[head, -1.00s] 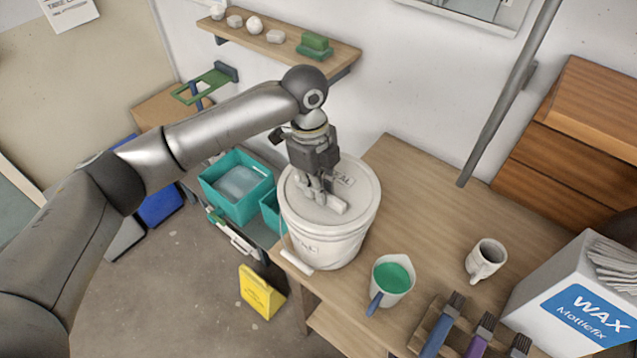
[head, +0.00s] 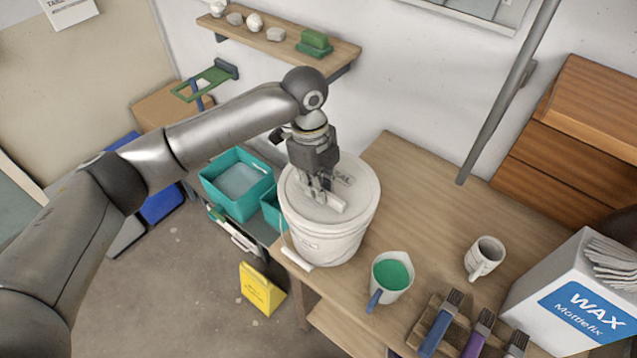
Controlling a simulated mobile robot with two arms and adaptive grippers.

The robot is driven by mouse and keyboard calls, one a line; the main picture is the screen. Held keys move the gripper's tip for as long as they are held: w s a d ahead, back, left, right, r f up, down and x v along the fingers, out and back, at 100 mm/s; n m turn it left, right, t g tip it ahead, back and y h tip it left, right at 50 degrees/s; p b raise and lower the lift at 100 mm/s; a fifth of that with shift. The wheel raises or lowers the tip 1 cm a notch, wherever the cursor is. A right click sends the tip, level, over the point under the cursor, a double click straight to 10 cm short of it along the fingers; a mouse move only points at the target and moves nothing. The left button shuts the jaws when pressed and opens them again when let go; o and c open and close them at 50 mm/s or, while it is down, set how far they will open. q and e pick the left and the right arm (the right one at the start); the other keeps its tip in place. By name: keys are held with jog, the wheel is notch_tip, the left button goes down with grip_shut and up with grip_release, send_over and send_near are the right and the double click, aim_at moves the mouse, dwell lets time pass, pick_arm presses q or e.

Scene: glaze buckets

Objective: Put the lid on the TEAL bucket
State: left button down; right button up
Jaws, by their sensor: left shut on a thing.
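A white bucket (head: 325,245) stands upright on the left end of the wooden table, with its wire handle hanging down at the front left. A white round lid (head: 355,205) lies over the top of the bucket. A label on the lid is partly hidden by my gripper; the letters "AL" show. My left gripper (head: 325,203) points down over the middle of the lid and is shut on the lid's pale bar-shaped grip. I cannot tell whether the lid is pressed fully down all round. My right gripper is not in view.
A jug of green glaze (head: 391,278) stands close right of the bucket. A mug (head: 484,258), brushes on a wooden rack (head: 440,318) and a wax box (head: 575,300) are further right. Teal tubs (head: 237,187) and a yellow floor sign (head: 262,290) are left of the table.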

pick_arm(q)
jog(key=c, duration=1.4)
grip_release()
jog(key=shift+c, duration=0.2)
jog(key=shift+o, duration=0.3)
jog(key=o, duration=0.4)
jog(key=shift+o, duration=0.2)
jog(key=shift+r, duration=0.1)
jog(key=shift+r+p, duration=0.7)
jog(key=shift+r, duration=2.75)
jog(key=shift+c, duration=0.3)
